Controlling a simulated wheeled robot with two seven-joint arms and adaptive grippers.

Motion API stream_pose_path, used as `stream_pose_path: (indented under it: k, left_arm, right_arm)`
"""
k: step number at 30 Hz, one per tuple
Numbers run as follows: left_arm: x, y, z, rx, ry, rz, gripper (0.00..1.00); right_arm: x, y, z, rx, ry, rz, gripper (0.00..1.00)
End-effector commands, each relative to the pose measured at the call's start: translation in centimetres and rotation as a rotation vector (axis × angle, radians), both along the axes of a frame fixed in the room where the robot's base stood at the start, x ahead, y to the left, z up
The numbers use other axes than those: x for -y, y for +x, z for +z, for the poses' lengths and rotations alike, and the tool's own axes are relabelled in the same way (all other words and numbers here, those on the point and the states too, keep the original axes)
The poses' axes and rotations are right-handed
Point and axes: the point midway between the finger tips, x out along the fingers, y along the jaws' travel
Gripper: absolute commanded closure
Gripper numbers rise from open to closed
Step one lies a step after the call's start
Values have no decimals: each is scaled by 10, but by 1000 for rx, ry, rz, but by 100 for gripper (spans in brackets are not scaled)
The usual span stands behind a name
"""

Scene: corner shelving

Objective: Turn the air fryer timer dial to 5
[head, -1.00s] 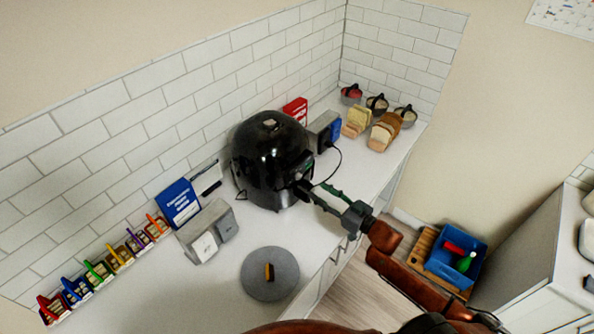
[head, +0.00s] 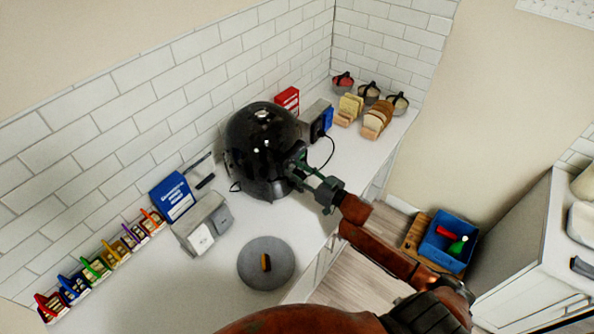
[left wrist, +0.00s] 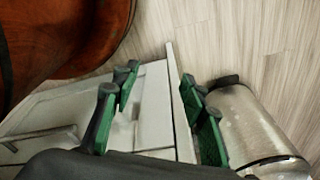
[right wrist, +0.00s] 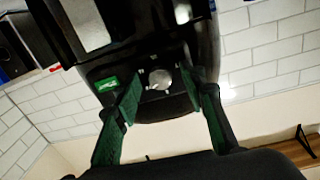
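The black air fryer (head: 262,140) stands on the white counter against the tiled wall. In the right wrist view its lower front shows a round silver timer dial (right wrist: 160,79) with light marks around it and a green label (right wrist: 107,85) to its left. The marks are too small to read. My right gripper (head: 303,172) is at the front of the fryer. In the right wrist view its green-padded fingers (right wrist: 162,95) are spread on either side of the dial, apart from it. My left gripper (left wrist: 155,100) is open and empty, over the floor and cabinet side.
A grey round plate (head: 283,272) with a small orange-brown item lies at the counter front. Grey boxes (head: 203,228) and a blue book (head: 171,196) stand left of the fryer. Bread (head: 377,119) and baskets are at the far corner. A cable runs right of the fryer.

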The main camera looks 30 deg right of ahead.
Motion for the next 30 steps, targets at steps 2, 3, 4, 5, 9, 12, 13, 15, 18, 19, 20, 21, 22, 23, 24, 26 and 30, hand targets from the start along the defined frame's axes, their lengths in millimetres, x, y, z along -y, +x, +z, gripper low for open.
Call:
stream_pose_path:
  k: [2,3,4,5,9,12,13,15,18,19,20,21,22,23,24,26,30]
  left_arm:
    - [0,-4,-1,-6,1,1,60]
    - [0,-7,-1,-9,0,1,60]
    - [0,-9,-1,-12,0,2,60]
    - [0,-12,-1,-15,1,2,60]
    - [-1,-22,-2,-29,1,6,60]
    - [-1,-25,-2,-32,2,6,60]
    - [-1,-25,-2,-32,2,6,60]
    - [-1,-24,-2,-31,1,6,60]
    - [-1,-23,-2,-30,1,5,60]
    - [-1,-22,-2,-29,1,5,60]
    - [-1,-21,-2,-28,1,5,60]
    - [-1,-20,-2,-26,1,5,60]
    - [-1,-19,-2,-25,1,5,60]
    - [-1,-18,-1,-24,1,4,60]
    - [0,-17,-1,-22,1,3,60]
    - [0,-16,-1,-20,0,3,60]
    - [0,-15,-1,-19,0,3,60]
  right_arm:
    - [0,0,0,0,0,0,68]
    - [0,0,0,0,0,0,71]
    - [0,0,0,0,0,0,73]
    - [0,0,0,0,0,0,75]
    - [0,0,0,1,0,0,84]
    - [0,0,0,1,0,0,91]
    - [0,0,0,1,0,0,93]
    - [0,0,0,1,0,0,98]
    - [0,0,0,1,0,0,100]
    - [0,0,0,1,0,0,100]
    - [0,0,0,1,0,0,100]
    - [0,0,0,2,-2,0,100]
    - [0,0,0,2,-3,0,100]
    - [0,0,0,4,-7,0,100]
    - [0,0,0,6,-13,0,100]
    - [0,0,0,12,-26,0,100]
    - [0,0,0,35,-80,0,100]
